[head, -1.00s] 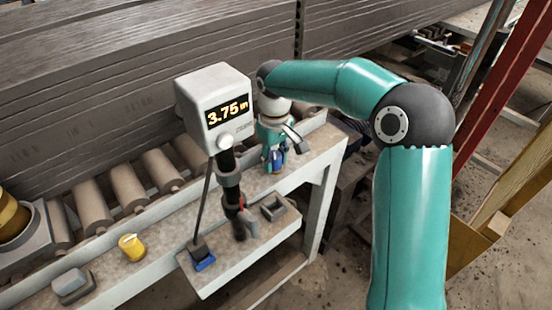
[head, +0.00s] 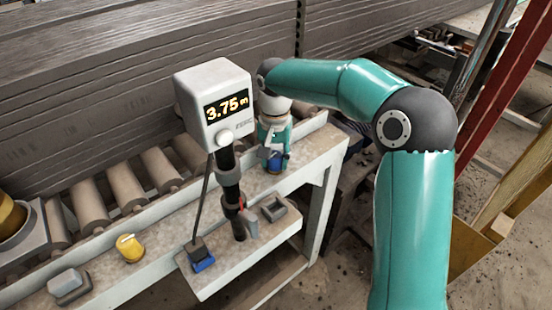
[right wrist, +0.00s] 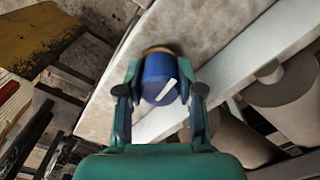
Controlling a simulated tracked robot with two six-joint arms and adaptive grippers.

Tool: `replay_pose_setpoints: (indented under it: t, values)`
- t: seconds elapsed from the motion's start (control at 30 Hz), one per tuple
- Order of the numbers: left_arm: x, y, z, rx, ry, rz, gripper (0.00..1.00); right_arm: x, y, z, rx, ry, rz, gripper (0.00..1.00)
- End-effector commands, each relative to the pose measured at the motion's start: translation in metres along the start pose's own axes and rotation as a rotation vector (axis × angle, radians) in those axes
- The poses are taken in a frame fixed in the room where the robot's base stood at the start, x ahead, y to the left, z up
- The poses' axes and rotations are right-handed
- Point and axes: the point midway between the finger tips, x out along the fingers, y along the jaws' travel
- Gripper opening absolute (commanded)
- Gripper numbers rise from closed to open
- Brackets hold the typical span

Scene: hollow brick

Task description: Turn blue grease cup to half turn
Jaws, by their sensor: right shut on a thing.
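The blue grease cup (head: 274,166) stands at the right end of the pale bench, mostly hidden by my right gripper (head: 274,152). In the right wrist view the cup (right wrist: 158,80) is round and blue, with a white pointer line slanting across its top and a brownish ring at its base. My right gripper (right wrist: 161,92) is shut on it, one finger on each side. My left gripper is not in view.
A white readout box (head: 215,105) showing 3.75 stands on a dark post close left of my right gripper. A yellow cup (head: 130,248) and a grey block (head: 69,285) sit on the bench (head: 105,272). Rollers (head: 125,187) run behind. A small grey tray (head: 273,207) lies in front.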

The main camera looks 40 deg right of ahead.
Motion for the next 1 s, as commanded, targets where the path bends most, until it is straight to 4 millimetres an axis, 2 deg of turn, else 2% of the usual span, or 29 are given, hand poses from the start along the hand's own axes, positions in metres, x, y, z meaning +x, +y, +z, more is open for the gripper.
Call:
replay_pose_setpoints:
  t: [0.3,0.73,0.77,0.9,1.0]
  values:
    - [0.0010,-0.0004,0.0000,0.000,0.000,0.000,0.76,-0.0040,-0.0013,-0.0033,0.104,0.014,-0.010,0.02]
    - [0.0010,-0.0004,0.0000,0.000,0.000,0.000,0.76,-0.0042,-0.0012,-0.0036,0.115,0.014,-0.010,0.02]
    - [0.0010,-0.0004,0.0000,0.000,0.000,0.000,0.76,-0.0042,-0.0011,-0.0036,0.115,0.015,-0.010,0.38]
    - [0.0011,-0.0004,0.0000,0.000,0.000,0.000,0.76,-0.0032,-0.0009,-0.0027,0.114,0.011,-0.008,0.61]
    - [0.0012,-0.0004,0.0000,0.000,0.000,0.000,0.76,-0.0023,-0.0006,-0.0020,0.114,0.008,-0.006,0.62]
